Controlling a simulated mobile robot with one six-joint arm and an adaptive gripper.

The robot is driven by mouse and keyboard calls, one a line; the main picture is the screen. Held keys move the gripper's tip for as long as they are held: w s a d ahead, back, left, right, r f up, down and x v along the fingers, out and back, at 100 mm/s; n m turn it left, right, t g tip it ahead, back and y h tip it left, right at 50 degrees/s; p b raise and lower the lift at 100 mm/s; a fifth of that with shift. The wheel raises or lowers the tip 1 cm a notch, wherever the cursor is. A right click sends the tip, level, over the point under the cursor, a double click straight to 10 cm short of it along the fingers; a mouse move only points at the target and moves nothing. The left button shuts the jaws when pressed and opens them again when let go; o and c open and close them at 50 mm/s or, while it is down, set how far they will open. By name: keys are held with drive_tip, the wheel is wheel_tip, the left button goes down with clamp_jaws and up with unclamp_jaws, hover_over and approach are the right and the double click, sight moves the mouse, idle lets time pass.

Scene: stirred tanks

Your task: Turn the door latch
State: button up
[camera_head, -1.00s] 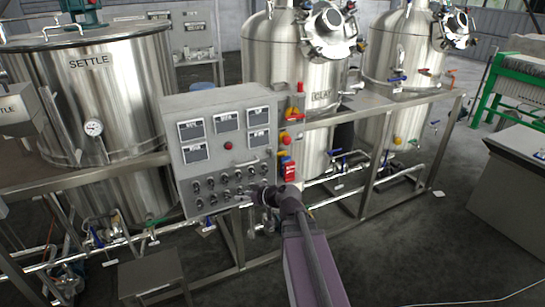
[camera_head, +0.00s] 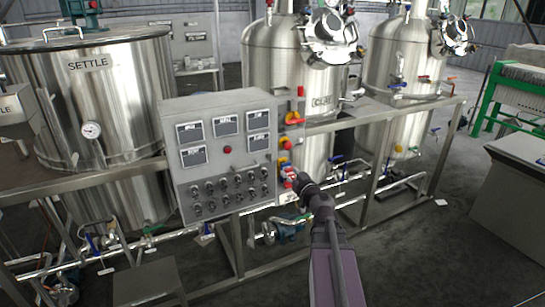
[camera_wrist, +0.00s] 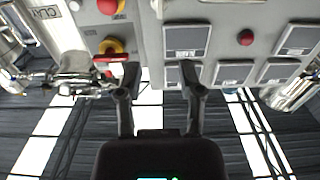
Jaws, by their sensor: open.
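The grey control cabinet (camera_head: 225,155) stands in the middle of the head view, with several display panes, a red button (camera_head: 227,150) and rows of dark knobs. Red-and-yellow switches (camera_head: 293,118) sit on a strip along its right side. I cannot make out for certain which part is the door latch. My gripper (camera_head: 292,181) is by the lower end of that strip and hides part of it. In the wrist view my gripper (camera_wrist: 160,78) is open, with nothing between its fingers. A red-and-yellow rotary switch (camera_wrist: 112,46) shows just left of the left finger, apparently apart from it.
A SETTLE tank (camera_head: 115,120) stands left of the cabinet, and a CLAY tank (camera_head: 275,70) stands behind it. A metal frame rail (camera_head: 400,108) runs to the right. Pipes and valves lie below. The floor at the right front is mostly clear.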

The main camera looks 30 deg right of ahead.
sight(272, 155)
drive_tip(key=shift+w, duration=0.2)
drive_tip(key=w, duration=1.3)
drive_tip(key=shift+w, duration=0.2)
clamp_jaws()
